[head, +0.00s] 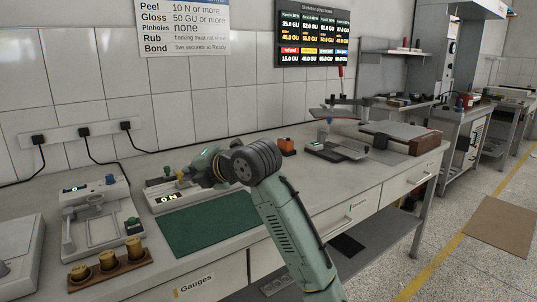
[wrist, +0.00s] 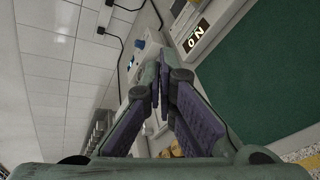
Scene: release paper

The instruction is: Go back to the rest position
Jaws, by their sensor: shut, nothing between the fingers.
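My gripper (wrist: 160,95) shows in the wrist view with its two purple-padded fingers together at the tips. It is shut and nothing shows between the fingers. In the head view my green arm reaches up from the bottom and bends at a dark joint over the bench, above the green mat (head: 208,224). My fingers are hard to make out there, hidden behind the arm. In the wrist view the mat (wrist: 268,75) lies to the right of the fingers, apart from them.
A device with a lit display (head: 168,198) stands behind the mat. A grey fixture (head: 93,215) and a wooden holder with brass pieces (head: 110,268) are at left. An orange block (head: 286,146) and a flat press (head: 338,151) are to the right. Bench drawers (head: 345,219) face the front.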

